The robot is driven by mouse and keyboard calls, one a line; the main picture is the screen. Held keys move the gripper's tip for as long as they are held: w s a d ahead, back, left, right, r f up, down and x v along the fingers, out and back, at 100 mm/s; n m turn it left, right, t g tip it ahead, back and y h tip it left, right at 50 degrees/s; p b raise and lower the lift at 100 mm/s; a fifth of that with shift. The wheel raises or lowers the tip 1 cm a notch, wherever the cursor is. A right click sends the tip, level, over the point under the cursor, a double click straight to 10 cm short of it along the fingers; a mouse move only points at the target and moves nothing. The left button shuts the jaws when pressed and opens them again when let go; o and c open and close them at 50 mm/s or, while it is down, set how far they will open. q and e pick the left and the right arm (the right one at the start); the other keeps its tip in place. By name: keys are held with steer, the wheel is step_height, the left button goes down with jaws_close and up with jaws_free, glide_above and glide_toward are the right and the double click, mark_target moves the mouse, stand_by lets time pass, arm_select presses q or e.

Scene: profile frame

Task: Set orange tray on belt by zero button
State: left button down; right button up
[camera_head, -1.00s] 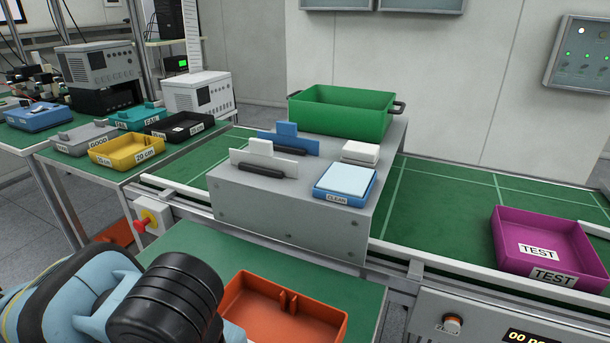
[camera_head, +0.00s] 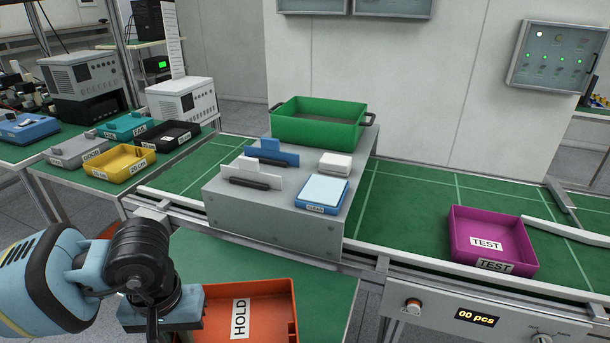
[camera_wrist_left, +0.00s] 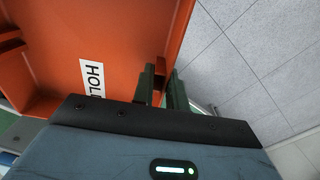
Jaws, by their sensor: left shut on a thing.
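The orange tray (camera_head: 272,300) with a white HOLD label is at the bottom of the head view, over the green table in front of the belt (camera_head: 410,215). Its lower part is cut off by the frame. My left gripper (camera_wrist_left: 165,85) is shut on the tray's wall in the left wrist view, where the tray (camera_wrist_left: 120,30) fills the upper left. In the head view my left arm hides the tray's left side and the fingertips. A round button (camera_head: 413,307) sits on the belt's front panel, left of the "00 pcs" display (camera_head: 475,317); its label is unreadable. My right gripper is not visible.
A purple TEST tray (camera_head: 490,236) stands on the belt at right, beside a white guide rail (camera_head: 570,232). A grey housing (camera_head: 270,235) spans the belt, carrying a green bin (camera_head: 320,122) and smaller items. Belt between housing and purple tray is clear.

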arm_select(q)
steer(key=shift+w+a+r+m+p, duration=0.15)
steer(key=shift+a+r+m+p, duration=0.15)
steer(key=shift+a+r+m, duration=0.25)
steer(key=shift+f, duration=0.15)
steer(key=shift+a, duration=0.15)
stand_by(0.3)
